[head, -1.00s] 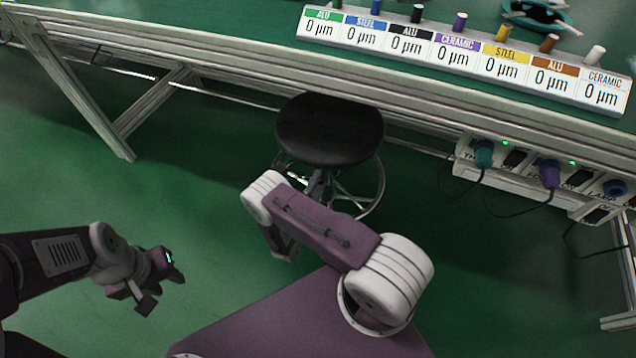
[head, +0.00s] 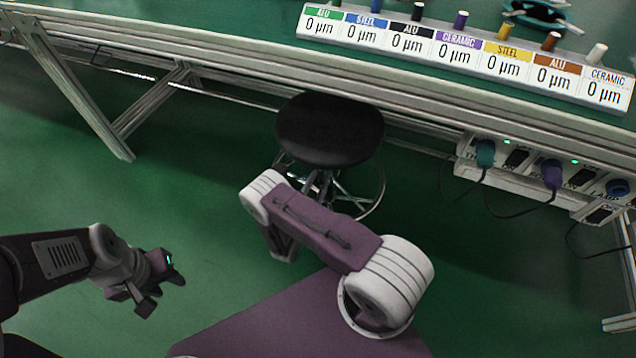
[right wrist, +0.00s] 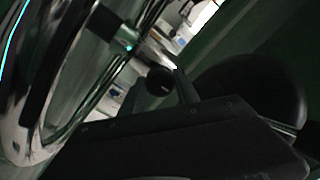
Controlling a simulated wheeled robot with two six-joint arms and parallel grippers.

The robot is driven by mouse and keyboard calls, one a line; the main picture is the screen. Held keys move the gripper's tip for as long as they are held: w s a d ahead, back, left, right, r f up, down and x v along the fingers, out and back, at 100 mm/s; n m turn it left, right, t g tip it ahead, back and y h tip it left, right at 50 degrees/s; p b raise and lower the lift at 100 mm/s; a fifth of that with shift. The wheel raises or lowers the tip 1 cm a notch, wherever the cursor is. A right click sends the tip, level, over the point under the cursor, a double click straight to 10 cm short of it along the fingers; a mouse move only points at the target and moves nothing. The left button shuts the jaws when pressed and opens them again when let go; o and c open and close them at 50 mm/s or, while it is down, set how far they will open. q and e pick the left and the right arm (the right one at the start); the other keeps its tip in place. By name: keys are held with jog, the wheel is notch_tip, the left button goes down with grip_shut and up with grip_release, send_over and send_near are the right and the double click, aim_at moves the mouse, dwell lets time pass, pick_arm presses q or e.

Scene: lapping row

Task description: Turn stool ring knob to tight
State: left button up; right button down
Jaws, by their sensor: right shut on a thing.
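The stool has a round black seat (head: 330,130) and a chrome foot ring (head: 372,198), and stands in front of the bench. In the right wrist view the chrome ring (right wrist: 62,85) fills the left side. A small round black knob (right wrist: 159,81) with a light mark sits beside it, at the jaws of my right gripper (right wrist: 165,88). That gripper is shut on the knob; the contact is partly dark. In the head view my right forearm mostly hides the right gripper below the seat. My left gripper (head: 165,287) is open and empty above the floor at the left.
The bench frame (head: 230,65) runs behind the stool, with a leg (head: 85,95) at left. A power strip with plugs (head: 520,170) and hanging cables is at right. A row of labelled displays (head: 460,55) stands on the bench. Green floor is clear at left.

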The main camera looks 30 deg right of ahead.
dwell(0.4)
jog(key=c, duration=0.9)
grip_release()
jog(key=shift+r, duration=0.1)
jog(key=p+v, duration=0.3)
jog(key=v, duration=0.5)
jog(key=shift+s+a+p, duration=0.25)
jog(key=shift+a+p, duration=0.05)
jog(key=shift+s+a, duration=0.1)
jog(key=shift+s, duration=0.1)
